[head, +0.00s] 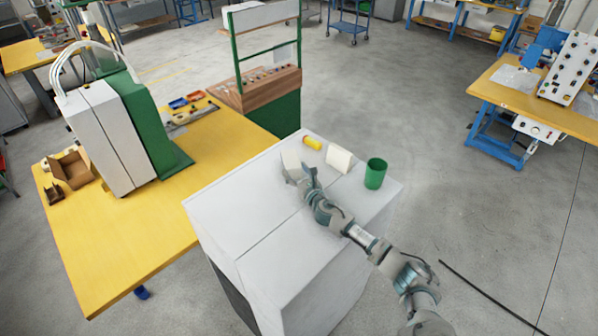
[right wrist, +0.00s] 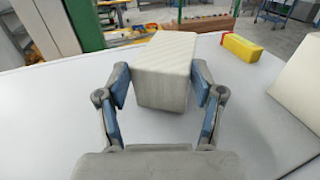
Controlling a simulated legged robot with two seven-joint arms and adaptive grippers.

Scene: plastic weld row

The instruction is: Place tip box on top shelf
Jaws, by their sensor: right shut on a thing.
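My right gripper (head: 296,174) is shut on a cream, ribbed box (head: 291,159), probably the tip box. In the right wrist view, the blue finger pads of the gripper (right wrist: 160,82) press on the two sides of the box (right wrist: 165,88). The box is upright at the white cabinet top (head: 245,210); I cannot tell whether it touches the surface. A second cream box (head: 339,158) lies to its right, and it also shows at the right edge of the wrist view (right wrist: 302,85). My left gripper is not in view. No label is readable on either box.
The cabinet's near part is clear. A yellow table (head: 150,250) with a green and white machine (head: 110,135) stands left. A green-framed stand (head: 268,85) is behind.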

